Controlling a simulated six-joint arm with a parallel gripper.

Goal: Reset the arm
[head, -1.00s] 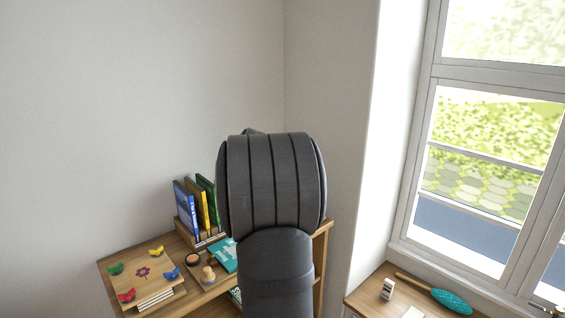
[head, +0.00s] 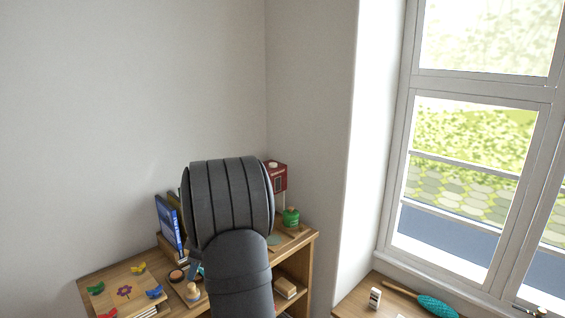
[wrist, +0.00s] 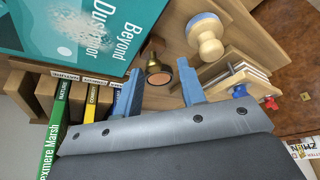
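My gripper (wrist: 158,68) is open in the wrist view, its two blue fingers apart with nothing held between them. In the head view my dark arm hides most of the gripper. Upright cases stand in a labelled wooden rack (wrist: 45,66): a green one (wrist: 52,135), a yellow one (wrist: 91,103) and a blue one (wrist: 106,100). The blue case also shows in the head view (head: 168,224).
A red box (head: 279,178) and green pot (head: 291,217) stand behind my arm.

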